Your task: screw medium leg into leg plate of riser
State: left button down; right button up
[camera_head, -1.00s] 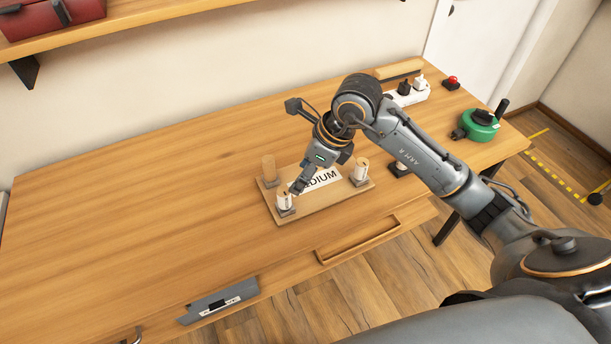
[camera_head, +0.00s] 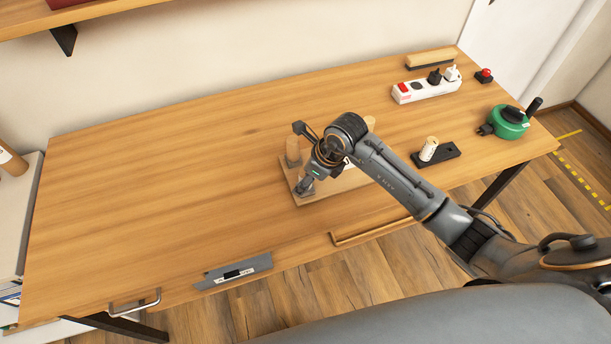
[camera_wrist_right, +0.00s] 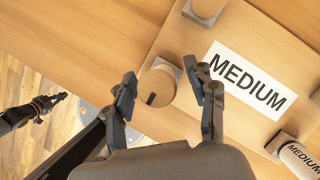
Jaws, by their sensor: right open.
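The riser is a wooden board (camera_head: 348,183) with a white MEDIUM label (camera_wrist_right: 250,82) and small grey leg plates. My right gripper (camera_wrist_right: 165,91) is open, one finger on each side of a round wooden leg (camera_wrist_right: 158,90) with a dark mark on its end. This leg stands at the board's near left corner; the right gripper (camera_head: 304,188) hides it in the head view. A plain leg (camera_head: 293,152) stands at the far left corner. Another leg (camera_wrist_right: 301,157), with a white label, shows in the wrist view. Whether the gripped-around leg is fully seated cannot be told.
A leg with a white label (camera_head: 429,149) stands in a black holder (camera_head: 447,155) to the right. A power strip (camera_head: 427,90), green reel (camera_head: 508,121) and red button (camera_head: 484,75) lie at the right. A grey bracket (camera_head: 236,272) sits at the front edge. The table's left is clear.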

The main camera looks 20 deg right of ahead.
jog(key=shift+f, duration=0.15)
jog(key=shift+c, duration=0.4)
grip_shut()
jog(key=m+p, duration=0.1)
jog(key=m, duration=0.1)
jog(key=shift+m+t+h, duration=0.3)
jog(key=shift+m+h, duration=0.1)
jog(key=shift+m+t+h+p, duration=0.3)
jog(key=shift+m+h+p, duration=0.1)
jog(key=shift+m, duration=0.7)
